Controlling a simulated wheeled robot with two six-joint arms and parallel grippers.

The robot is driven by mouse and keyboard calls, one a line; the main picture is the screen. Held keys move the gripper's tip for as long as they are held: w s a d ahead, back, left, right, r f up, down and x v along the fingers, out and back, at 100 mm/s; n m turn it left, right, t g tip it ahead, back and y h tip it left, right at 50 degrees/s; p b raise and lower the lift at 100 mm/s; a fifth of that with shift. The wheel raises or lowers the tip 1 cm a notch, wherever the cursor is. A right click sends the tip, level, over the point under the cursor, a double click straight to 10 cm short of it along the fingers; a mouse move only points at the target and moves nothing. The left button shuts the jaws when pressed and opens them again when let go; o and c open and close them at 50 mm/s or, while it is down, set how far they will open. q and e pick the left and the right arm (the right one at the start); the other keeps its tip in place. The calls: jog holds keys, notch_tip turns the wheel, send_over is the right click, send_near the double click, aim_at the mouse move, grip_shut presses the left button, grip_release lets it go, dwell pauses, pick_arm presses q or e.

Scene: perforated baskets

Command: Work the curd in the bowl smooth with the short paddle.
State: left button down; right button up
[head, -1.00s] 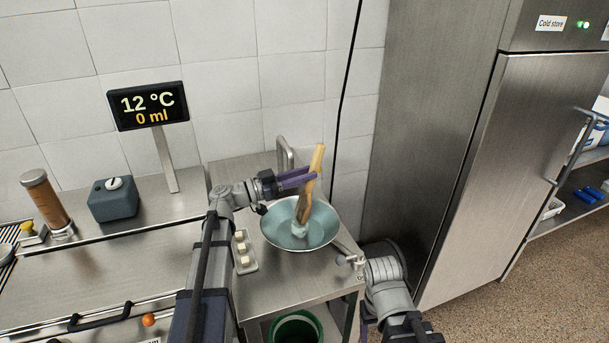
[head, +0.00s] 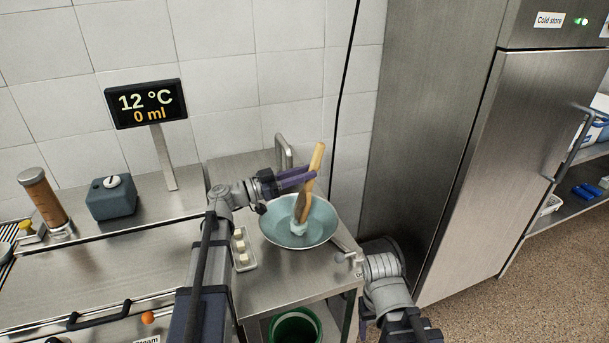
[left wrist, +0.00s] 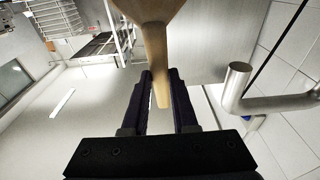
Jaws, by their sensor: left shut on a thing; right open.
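My left gripper (head: 297,180) is shut on the short wooden paddle (head: 315,160) and holds it steeply tilted over the bowl. The paddle also shows between the fingers in the left wrist view (left wrist: 156,55). Its lower end is down inside the wide metal bowl (head: 325,222), whose inside looks pale blue. A small pale lump of curd (head: 298,229) lies at the paddle's lower end. The bowl stands on a steel trolley. My right arm is at the lower right of the head view, beside the trolley; I cannot make out its gripper.
A small tray with pale cubes (head: 243,262) lies left of the bowl. A green bin (head: 300,318) is below the trolley top. A display (head: 146,103) reads 12 °C, 0 ml. The cold store (head: 490,180) stands to the right.

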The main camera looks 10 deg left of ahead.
pick_arm(q)
jog(key=shift+w+a, duration=0.25)
jog(key=shift+w, duration=0.15)
jog(key=shift+f, duration=0.1)
jog(key=shift+s+d, duration=0.1)
jog(key=shift+s, duration=0.1)
jog(key=shift+s+d, duration=0.45)
jog(key=shift+s, duration=0.2)
jog(key=shift+w+a, duration=0.1)
jog(key=shift+w, duration=0.05)
jog(key=shift+w+a, duration=0.45)
jog(key=shift+w, duration=0.25)
jog(key=shift+s, duration=0.15)
jog(key=shift+s+d, duration=0.55)
jog(key=shift+s, duration=0.2)
